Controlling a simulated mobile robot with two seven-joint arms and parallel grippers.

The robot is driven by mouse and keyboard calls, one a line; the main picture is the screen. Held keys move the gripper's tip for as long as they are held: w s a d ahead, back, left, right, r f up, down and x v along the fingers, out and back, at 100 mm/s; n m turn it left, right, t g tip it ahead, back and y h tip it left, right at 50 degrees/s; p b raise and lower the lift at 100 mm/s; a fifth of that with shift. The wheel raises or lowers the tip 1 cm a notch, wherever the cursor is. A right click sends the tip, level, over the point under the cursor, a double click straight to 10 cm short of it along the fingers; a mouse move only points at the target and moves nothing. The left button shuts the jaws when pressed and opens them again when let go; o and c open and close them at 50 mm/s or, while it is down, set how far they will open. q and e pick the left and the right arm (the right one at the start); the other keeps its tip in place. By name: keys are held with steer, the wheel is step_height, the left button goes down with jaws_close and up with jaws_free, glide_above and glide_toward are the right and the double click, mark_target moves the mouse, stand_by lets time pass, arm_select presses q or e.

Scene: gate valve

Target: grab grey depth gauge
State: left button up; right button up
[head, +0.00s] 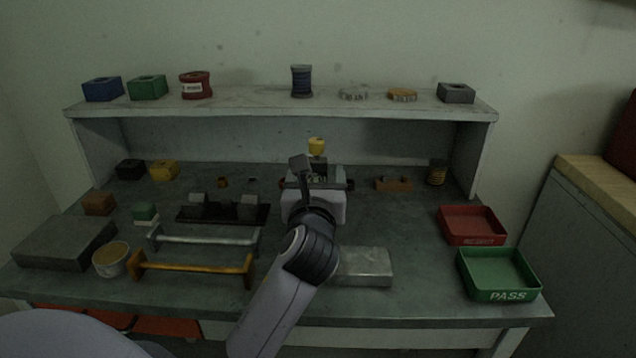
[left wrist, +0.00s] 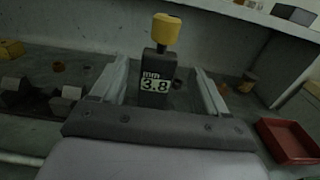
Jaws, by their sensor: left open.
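The grey depth gauge (left wrist: 154,64) stands upright in the left wrist view, with a yellow knob on top and a display reading "mm 3.8". In the head view its yellow knob (head: 316,144) shows just beyond my left gripper (head: 317,178), which hides much of its body. My left gripper is open, and in the left wrist view its two fingers (left wrist: 160,78) reach forward on either side of the gauge, with gaps visible on both sides. I cannot tell whether the gauge is between the fingertips or a little beyond them. My right gripper is not in view.
A wooden block (head: 394,184) sits right of the gauge, and a dark fixture (head: 222,214) with grey blocks sits left. A metal block (head: 365,267) lies in front. Red (head: 473,226) and green PASS (head: 499,275) trays are at right. A raised shelf (head: 270,110) spans behind.

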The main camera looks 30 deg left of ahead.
mark_target(316, 170)
arm_select(q)
steer(key=shift+x, duration=2.85)
steer(key=shift+a+f, duration=0.1)
steer(key=shift+f, duration=0.05)
steer(key=c, duration=1.3)
